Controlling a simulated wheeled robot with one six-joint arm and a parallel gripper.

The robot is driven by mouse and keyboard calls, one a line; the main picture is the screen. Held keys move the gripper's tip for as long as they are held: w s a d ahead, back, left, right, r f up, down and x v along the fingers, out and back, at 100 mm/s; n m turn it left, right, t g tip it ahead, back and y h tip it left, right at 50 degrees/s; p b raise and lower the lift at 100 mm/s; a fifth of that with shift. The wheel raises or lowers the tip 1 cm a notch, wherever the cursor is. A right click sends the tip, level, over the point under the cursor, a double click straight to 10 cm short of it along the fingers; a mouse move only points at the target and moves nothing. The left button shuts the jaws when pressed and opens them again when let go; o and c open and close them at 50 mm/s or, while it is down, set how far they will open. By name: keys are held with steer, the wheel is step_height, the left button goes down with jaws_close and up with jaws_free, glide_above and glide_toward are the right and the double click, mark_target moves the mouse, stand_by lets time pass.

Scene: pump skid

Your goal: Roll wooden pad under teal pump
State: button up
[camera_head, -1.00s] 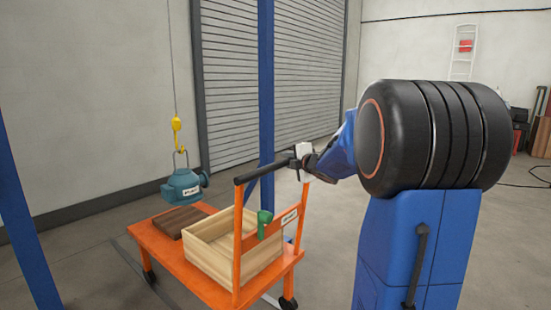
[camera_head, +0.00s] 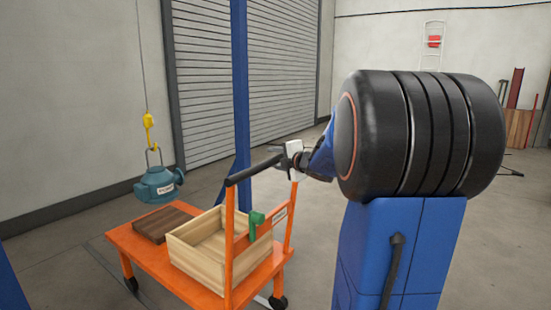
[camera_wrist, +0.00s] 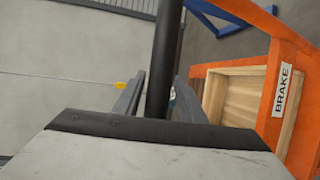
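The teal pump (camera_head: 158,184) hangs from a yellow hook (camera_head: 149,121) at the left of the head view. The dark brown wooden pad (camera_head: 166,221) lies on the far end of the orange cart (camera_head: 190,279). In the picture the pad is just below and slightly right of the pump; I cannot tell whether it is directly under it. My gripper (camera_head: 290,150) is at the right end of the cart's black handle bar (camera_head: 252,170). In the wrist view my gripper's fingers (camera_wrist: 160,75) lie on both sides of the bar (camera_wrist: 168,40), closed on it.
A pale wooden crate (camera_head: 200,261) stands on the cart near the handle. A green brake lever (camera_head: 255,225) is on the handle frame, beside the BRAKE label (camera_wrist: 282,90). A blue post (camera_head: 240,95) stands behind the cart. Floor left of the cart looks clear.

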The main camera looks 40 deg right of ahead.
steer(key=shift+d+r, duration=0.1)
steer(key=s+r, duration=0.3)
steer(key=s, duration=1.4)
steer(key=shift+a, duration=0.45)
steer(key=s+a+f+m+g, duration=0.5)
steer(key=s+a+f+m, duration=0.4)
steer(key=a, duration=0.5)
steer(key=s+a+f+m+g, duration=0.6)
steer(key=s+a+f+m, duration=0.3)
steer(key=a, duration=0.5)
step_height(320, 180, down, 3)
steer(key=shift+s+f+y, duration=0.1)
steer(key=shift+s+y, duration=0.3)
steer(key=shift+s, duration=0.85)
